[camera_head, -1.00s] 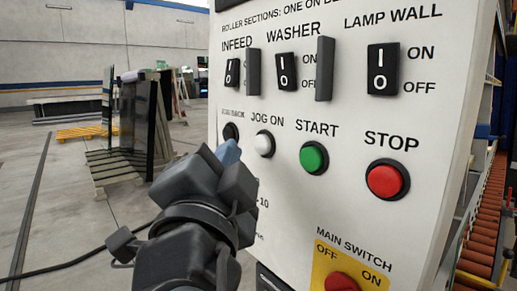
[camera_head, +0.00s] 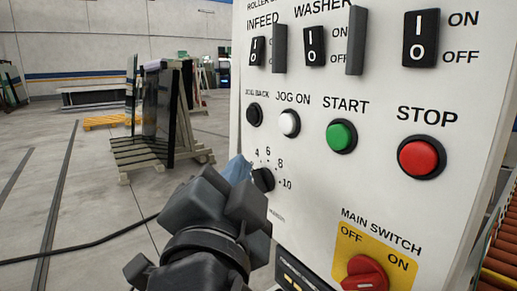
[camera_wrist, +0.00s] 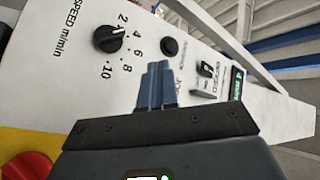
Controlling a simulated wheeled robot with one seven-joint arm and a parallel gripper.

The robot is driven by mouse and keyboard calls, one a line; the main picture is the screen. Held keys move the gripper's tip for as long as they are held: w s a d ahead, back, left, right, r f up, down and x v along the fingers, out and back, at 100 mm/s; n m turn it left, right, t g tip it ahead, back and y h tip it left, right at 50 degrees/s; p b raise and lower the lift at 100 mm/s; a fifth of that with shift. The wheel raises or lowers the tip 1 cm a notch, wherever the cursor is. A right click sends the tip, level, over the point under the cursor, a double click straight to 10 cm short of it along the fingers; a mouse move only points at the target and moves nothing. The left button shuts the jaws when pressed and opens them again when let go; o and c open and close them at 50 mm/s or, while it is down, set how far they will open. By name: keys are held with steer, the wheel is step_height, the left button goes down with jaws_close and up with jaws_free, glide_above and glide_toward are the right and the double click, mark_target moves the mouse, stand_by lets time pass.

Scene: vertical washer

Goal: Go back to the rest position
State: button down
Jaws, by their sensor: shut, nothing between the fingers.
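My gripper (camera_head: 238,168) is in front of the left part of the white control panel (camera_head: 300,190), near the speed knob (camera_head: 262,179), which it partly overlaps in the head view. Its blue fingers also show in the wrist view (camera_wrist: 157,75), close together with nothing between them. In the wrist view the fingers stand apart from the black speed knob (camera_wrist: 108,38) and the black jog back button (camera_wrist: 169,46). Whether the fingertips touch the panel cannot be told.
The panel carries a white jog on button (camera_head: 289,123), a green start button (camera_head: 341,136), a red stop button (camera_head: 421,157) and a red main switch (camera_head: 365,274). Orange rollers (camera_head: 500,262) lie at the right. Open floor with a glass rack (camera_head: 160,110) is at the left.

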steer(key=s+d+f+n+g+y, duration=0.1)
steer(key=d+f+n+y, duration=0.15)
steer(key=f, duration=0.45)
steer(key=s+d+f+n+g+y, duration=0.1)
steer(key=s+d+f+n, duration=0.15)
steer(key=f, duration=0.55)
steer(key=s+d+f+n+g+y, duration=0.1)
steer(key=s+d+f+n, duration=0.25)
steer(key=s+f, duration=0.25)
steer(key=s+d+f+n+g+y, duration=0.1)
steer(key=s+d+f+n, duration=0.1)
steer(key=s+d+f, duration=0.4)
steer(key=s+d+h, duration=0.1)
steer(key=s+d, duration=0.2)
steer(key=s, duration=0.3)
steer(key=s+d, duration=0.2)
steer(key=s, duration=0.5)
steer(key=s+d+n+g+h, duration=0.1)
steer(key=s+d, duration=0.2)
steer(key=s, duration=0.4)
steer(key=shift+s+d+h, duration=0.2)
steer(key=shift+d+h, duration=0.15)
